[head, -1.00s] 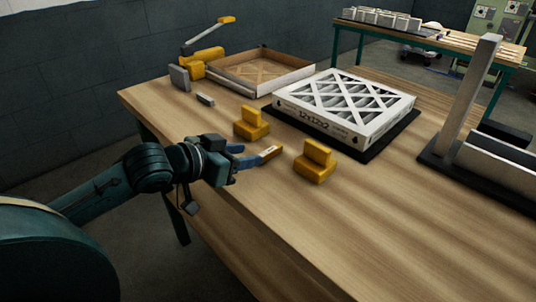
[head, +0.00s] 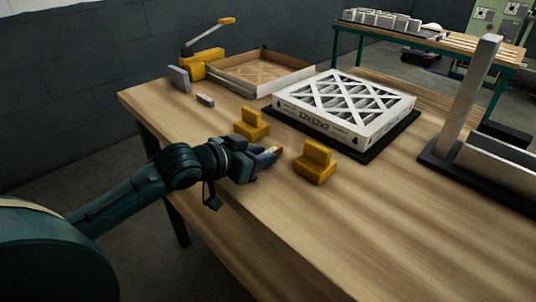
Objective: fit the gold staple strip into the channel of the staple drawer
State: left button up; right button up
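My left gripper (head: 266,156) is over the wooden bench between two yellow blocks, its blue fingers pointing right. It appears shut on the gold staple strip (head: 276,149), of which only a short end shows past the fingers; the rest is hidden. At the back left stands a yellow stapler-like device (head: 203,63) with a raised lever. A small narrow piece (head: 205,101) lies in front of it and may be the staple drawer; its channel is too small to make out. My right gripper is not in view.
Yellow blocks stand behind (head: 252,124) and right (head: 315,163) of the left gripper. A boxed filter (head: 330,125) lies on a black mat (head: 372,152). An open cardboard tray (head: 290,80) is at the back, an upright post (head: 470,95) at right. The front bench is clear.

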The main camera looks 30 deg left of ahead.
pick_arm(q)
grip_shut()
